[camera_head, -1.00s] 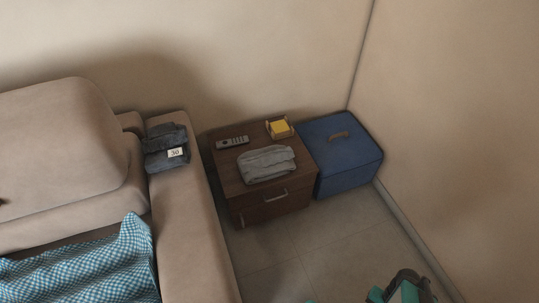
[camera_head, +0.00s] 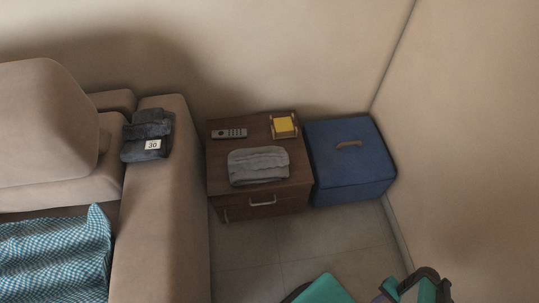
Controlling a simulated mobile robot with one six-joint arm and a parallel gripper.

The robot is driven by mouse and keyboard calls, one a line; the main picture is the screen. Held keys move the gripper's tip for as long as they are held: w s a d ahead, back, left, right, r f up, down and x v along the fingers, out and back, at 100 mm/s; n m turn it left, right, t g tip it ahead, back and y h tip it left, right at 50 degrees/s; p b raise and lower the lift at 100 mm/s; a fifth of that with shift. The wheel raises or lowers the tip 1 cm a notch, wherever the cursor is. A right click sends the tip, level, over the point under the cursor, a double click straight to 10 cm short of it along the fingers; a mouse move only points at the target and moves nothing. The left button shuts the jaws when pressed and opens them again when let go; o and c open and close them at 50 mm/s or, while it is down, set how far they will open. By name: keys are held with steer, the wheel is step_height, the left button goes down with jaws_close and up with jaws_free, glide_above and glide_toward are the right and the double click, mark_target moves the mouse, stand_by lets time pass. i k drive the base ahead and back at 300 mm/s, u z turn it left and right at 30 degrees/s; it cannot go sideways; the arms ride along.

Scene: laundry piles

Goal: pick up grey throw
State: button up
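A folded grey throw (camera_head: 258,166) lies on top of a dark brown wooden nightstand (camera_head: 218,184), towards its front edge. Nothing covers it. My gripper (camera_head: 428,288) shows only in part at the bottom right edge, in teal and black, well apart from the throw and nearer to me. Its fingertips cannot be made out clearly, so I cannot tell whether it is open or shut.
A remote (camera_head: 230,133) and a small holder with a yellow block (camera_head: 284,125) stand behind the throw. A blue box (camera_head: 350,178) is right of the nightstand. A beige sofa (camera_head: 165,215) bears dark folded cloth (camera_head: 148,130) and a checked blanket (camera_head: 55,258).

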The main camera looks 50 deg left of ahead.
mark_target(258, 165)
steer(key=u, duration=0.1)
steer(key=i, duration=0.65)
steer(key=z, duration=0.3)
steer(key=k, duration=0.15)
steer(key=u, duration=2.55)
steer(key=k, duration=0.2)
steer(key=u, duration=1.6)
